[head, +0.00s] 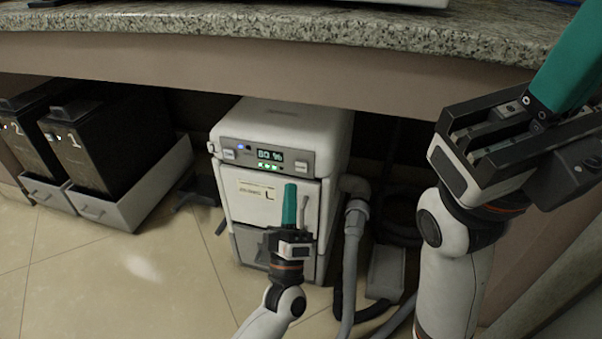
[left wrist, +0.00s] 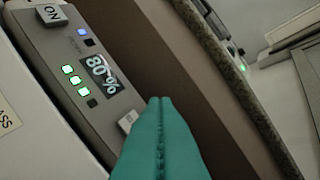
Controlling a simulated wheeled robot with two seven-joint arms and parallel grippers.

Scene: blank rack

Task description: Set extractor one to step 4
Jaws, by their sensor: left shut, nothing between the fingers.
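The extractor (head: 283,113) is a white box under the bench. Its grey control panel also shows close up in the left wrist view (left wrist: 113,77). The display (left wrist: 101,74) reads 80 %. Three green lights (left wrist: 74,80) are lit beside a dark one (left wrist: 91,103), and a blue light (left wrist: 82,31) is on. The ON button (left wrist: 50,14) is at one end; a pale button (left wrist: 128,119) is at the other, near my left fingertips. My left gripper (head: 290,187) is shut and empty, in front of the extractor; contact cannot be told. My right gripper (head: 570,65) is raised at upper right, its opening unclear.
A granite bench top (head: 300,27) overhangs the extractor. Black bins marked 1 (head: 100,150) and 2 (head: 22,118) stand in grey trays at left. A grey hose (head: 353,240) runs down the extractor's right side. The tiled floor (head: 130,275) at front left is clear.

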